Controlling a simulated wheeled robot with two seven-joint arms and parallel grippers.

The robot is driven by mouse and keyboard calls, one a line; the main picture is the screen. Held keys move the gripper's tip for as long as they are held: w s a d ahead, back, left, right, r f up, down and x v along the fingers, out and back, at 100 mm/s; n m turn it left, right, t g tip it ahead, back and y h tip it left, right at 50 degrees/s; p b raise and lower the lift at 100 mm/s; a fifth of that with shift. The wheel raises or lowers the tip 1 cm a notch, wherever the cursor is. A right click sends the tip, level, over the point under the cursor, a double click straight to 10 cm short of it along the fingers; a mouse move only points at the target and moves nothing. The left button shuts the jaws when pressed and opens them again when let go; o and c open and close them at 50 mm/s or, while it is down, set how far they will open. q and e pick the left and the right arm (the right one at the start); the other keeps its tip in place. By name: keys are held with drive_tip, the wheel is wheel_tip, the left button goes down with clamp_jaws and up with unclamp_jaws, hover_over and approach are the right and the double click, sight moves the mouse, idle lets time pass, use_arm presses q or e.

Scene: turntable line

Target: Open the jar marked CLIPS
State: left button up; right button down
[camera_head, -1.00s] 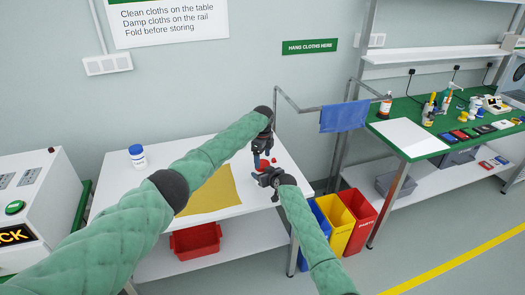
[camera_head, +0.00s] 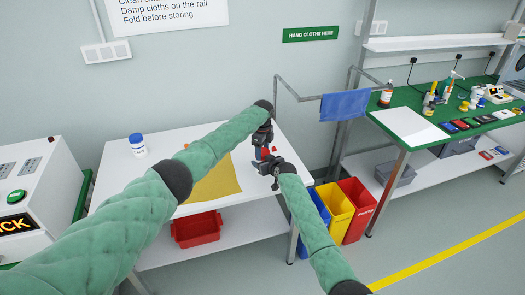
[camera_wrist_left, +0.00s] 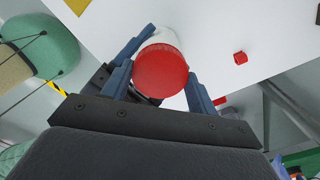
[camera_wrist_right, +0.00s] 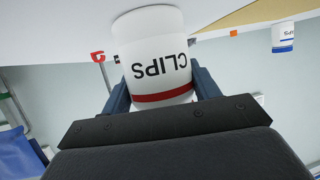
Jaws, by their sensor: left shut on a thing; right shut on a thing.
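The white jar marked CLIPS (camera_wrist_right: 155,60) stands between the fingers of my right gripper (camera_wrist_right: 160,88) in the right wrist view. Its label has a red band, and the lettering appears upside down there. My right gripper is shut on the jar's body. In the left wrist view, the jar's round red lid (camera_wrist_left: 160,72) sits between the blue fingers of my left gripper (camera_wrist_left: 166,75), which is shut on it. I cannot tell whether the lid is still seated. In the head view, my left gripper (camera_head: 262,152) is above my right gripper (camera_head: 272,166), and they mostly hide the jar.
A blue-capped white jar (camera_head: 137,146) stands at the white table's (camera_head: 180,137) back left. A small red block (camera_wrist_left: 240,58) lies beside the CLIPS jar. Coloured bins (camera_head: 355,210) stand right of the table.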

use_arm(q)
drive_tip(key=shift+n, duration=1.6)
drive_tip(key=o, duration=1.1)
drive_tip(key=shift+r, duration=0.15)
drive_tip(key=shift+r, duration=2.25)
drive_tip(key=shift+c, duration=0.4)
wheel_tip(320, 180, up, 2)
drive_tip(key=shift+r+m, duration=0.1)
drive_tip(key=shift+m, duration=0.9)
drive_tip(key=shift+r+m, duration=0.4)
drive_tip(key=shift+m, duration=0.2)
drive_tip(key=shift+f, duration=3.85)
